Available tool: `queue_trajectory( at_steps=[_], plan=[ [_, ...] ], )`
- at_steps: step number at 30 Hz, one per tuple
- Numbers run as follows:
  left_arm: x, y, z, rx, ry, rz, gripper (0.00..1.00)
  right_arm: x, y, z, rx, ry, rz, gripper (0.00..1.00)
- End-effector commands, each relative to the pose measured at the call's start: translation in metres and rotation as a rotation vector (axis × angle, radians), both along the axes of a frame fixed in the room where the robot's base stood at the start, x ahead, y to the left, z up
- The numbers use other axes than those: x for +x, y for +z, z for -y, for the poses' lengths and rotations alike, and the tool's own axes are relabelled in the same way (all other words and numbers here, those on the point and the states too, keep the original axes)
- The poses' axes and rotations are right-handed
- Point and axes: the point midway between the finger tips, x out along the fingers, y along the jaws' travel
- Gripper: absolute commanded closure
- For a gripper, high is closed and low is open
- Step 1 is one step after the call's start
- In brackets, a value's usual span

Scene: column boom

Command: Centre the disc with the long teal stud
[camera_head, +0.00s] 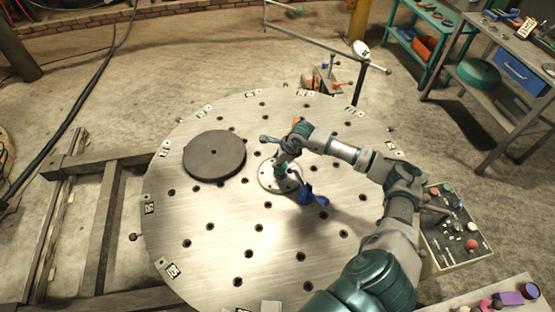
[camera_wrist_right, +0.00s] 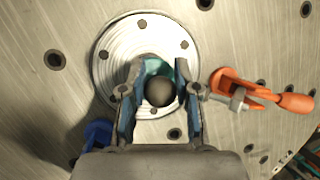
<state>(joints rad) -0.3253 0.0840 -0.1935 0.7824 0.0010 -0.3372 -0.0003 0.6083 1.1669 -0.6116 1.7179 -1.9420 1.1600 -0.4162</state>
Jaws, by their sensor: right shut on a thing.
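A round silver disc (camera_head: 267,183) with small dark holes lies on the large perforated round table (camera_head: 215,265). A teal stud (camera_head: 280,171) stands on the disc. My right gripper (camera_head: 283,160) is over the disc, its fingers on either side of the stud. In the right wrist view the gripper (camera_wrist_right: 160,88) is shut on the stud, whose dark rounded end (camera_wrist_right: 160,93) shows between the fingers. The silver disc (camera_wrist_right: 113,50) lies beneath; the fingers hide its near part. My left gripper is not in view.
A thick dark grey disc (camera_head: 214,155) lies left of the silver one. A blue object (camera_head: 314,196) is close at its right. An orange-handled clamp (camera_wrist_right: 262,94) shows in the right wrist view. The front of the table is clear. A parts tray (camera_head: 455,225) stands beyond the right edge.

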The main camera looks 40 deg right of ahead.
Motion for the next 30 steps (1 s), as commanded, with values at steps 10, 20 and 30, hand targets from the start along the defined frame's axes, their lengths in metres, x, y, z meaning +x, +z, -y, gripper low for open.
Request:
queue_trajectory(
  at_steps=[10,20,30],
  plan=[
    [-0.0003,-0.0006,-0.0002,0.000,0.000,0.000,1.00,0.0000,0.0008,-0.0002,-0.001,-0.001,0.001,1.00],
    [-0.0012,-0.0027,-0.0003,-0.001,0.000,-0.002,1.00,-0.0002,-0.0017,-0.0006,-0.001,0.000,0.001,1.00],
    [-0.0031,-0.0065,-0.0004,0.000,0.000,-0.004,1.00,-0.0002,-0.0070,-0.0010,-0.001,0.000,0.001,1.00]
  ],
)
